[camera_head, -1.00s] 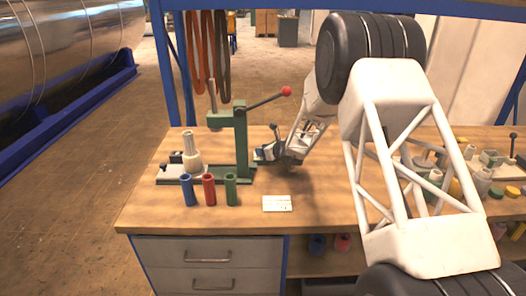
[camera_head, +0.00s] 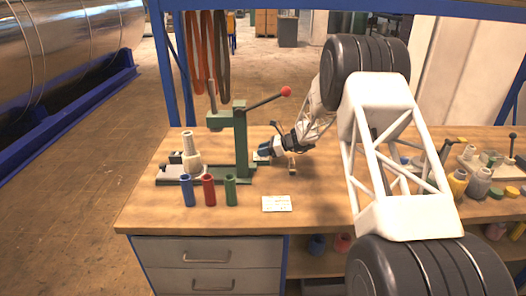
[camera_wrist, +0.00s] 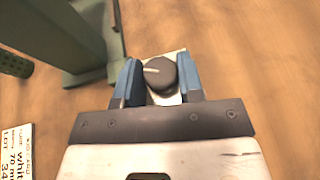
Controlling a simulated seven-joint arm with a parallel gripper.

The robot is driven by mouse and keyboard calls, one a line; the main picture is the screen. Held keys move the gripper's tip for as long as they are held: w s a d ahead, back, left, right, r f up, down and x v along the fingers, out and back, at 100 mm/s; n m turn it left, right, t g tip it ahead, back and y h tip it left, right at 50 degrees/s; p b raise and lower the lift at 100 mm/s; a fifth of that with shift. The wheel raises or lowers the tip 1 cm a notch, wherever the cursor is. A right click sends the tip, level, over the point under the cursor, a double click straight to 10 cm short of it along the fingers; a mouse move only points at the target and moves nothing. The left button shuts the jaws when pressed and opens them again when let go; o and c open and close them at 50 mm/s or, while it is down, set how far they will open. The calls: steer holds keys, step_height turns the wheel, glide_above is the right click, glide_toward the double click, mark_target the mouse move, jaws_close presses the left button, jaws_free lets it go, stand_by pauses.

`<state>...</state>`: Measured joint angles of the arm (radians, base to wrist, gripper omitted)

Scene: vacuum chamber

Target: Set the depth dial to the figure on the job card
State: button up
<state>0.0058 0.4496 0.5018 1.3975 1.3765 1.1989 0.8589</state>
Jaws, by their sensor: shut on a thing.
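The depth dial (camera_wrist: 158,75) is a dark round knob with a pale pointer line, on a small pale plate (camera_wrist: 170,99). In the wrist view the pointer line runs toward the left. My gripper (camera_wrist: 160,82) has its blue fingers shut on the knob, one on each side. In the head view my gripper (camera_head: 264,151) is just right of the green press, and the knob is hidden there. The job card (camera_head: 277,203) lies flat near the table's front.
The green press (camera_head: 241,140) has a red-tipped lever reaching over my gripper. Blue (camera_head: 187,190), red (camera_head: 209,189) and green (camera_head: 230,190) tubes stand in front of it. Coloured pots and a fixture stand at the right.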

steer(key=shift+w+n+g, duration=0.15)
steer(key=shift+n+g, duration=2.15)
steer(key=shift+g, duration=0.4)
steer(key=o, duration=0.9)
steer(key=shift+d, duration=0.1)
steer(key=shift+v, duration=3.8)
steer(key=shift+w+r, duration=0.15)
